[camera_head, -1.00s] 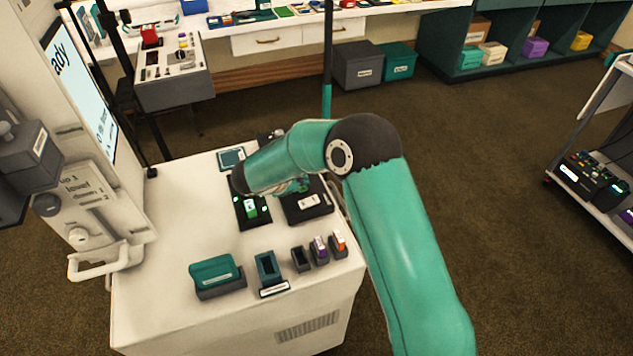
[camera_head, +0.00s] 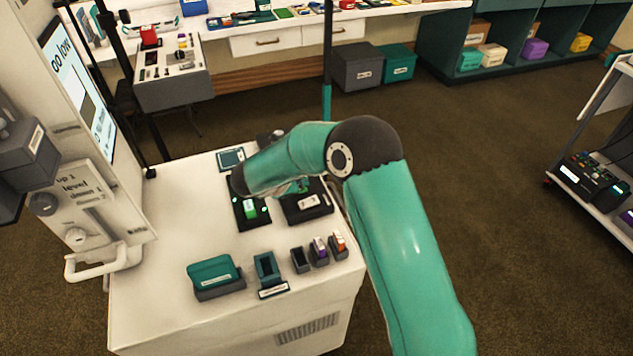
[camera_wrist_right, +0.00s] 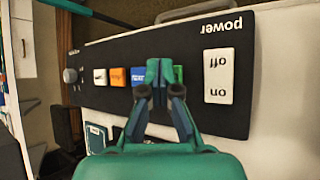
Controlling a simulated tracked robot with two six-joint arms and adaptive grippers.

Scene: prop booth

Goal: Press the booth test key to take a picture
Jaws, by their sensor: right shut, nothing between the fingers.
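My right gripper (camera_wrist_right: 160,72) is shut and empty, its fingertips over a black key panel (camera_wrist_right: 215,115) in the right wrist view. They cover part of the row, between a blue key (camera_wrist_right: 138,76) and a partly hidden green key (camera_wrist_right: 179,76). An orange key (camera_wrist_right: 118,77) and a white key (camera_wrist_right: 100,77) are further left. The key labels are too small to read; I cannot tell whether the tips touch a key. In the head view, my right arm hides most of the panel, leaving its near end (camera_head: 322,211) visible. My left gripper is not in view.
A white power switch (camera_wrist_right: 219,76) is on the panel's right end. The booth screen (camera_head: 88,105) reads "oo low". A level unit (camera_head: 85,195) with a handle stands at left. A teal box (camera_head: 213,270) and several small holders occupy the counter's front (camera_head: 145,300).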

